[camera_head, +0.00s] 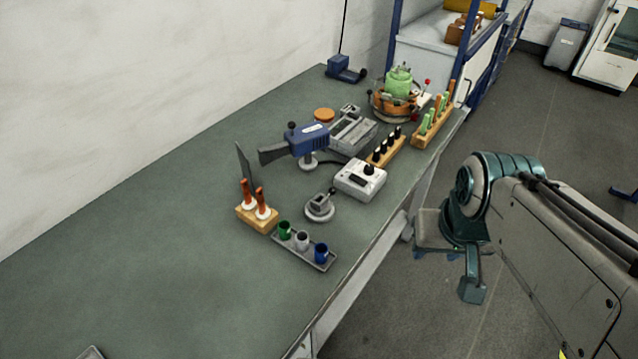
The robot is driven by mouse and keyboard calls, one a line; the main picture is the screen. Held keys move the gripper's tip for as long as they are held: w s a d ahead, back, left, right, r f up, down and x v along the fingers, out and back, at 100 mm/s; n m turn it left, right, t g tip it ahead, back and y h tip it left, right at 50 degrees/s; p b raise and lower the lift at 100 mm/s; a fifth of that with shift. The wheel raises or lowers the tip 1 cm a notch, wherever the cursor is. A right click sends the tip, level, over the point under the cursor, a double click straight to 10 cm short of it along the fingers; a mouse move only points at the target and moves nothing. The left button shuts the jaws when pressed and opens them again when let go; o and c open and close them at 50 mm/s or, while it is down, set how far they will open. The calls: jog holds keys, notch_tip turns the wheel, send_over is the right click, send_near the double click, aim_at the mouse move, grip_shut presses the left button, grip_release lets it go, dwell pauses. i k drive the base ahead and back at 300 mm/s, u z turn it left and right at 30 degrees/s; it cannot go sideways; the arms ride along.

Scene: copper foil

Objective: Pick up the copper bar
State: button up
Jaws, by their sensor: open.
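Two upright copper-orange rods (254,197) with white collars stand in a small wooden block (257,219) on the grey-green bench, at the middle of the view. I cannot tell for certain whether one of these is the copper bar; no plain loose bar shows. My gripper (437,255) hangs at the right of the view, beyond the bench's front edge and apart from everything on it. It is open and appears empty; its fingers show only small and dark.
A tray (305,255) with green, white and blue cups lies by the wooden block. A round grey device (319,207), a white box (360,180), a blue tool (307,140) and racks of handled tools crowd the bench's far part. The bench's near left is mostly clear.

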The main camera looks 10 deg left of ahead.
aim_at(262, 213)
jog(key=z, duration=1.65)
jog(key=i, duration=1)
jog(key=u, duration=4.15)
jog(key=i, duration=0.5)
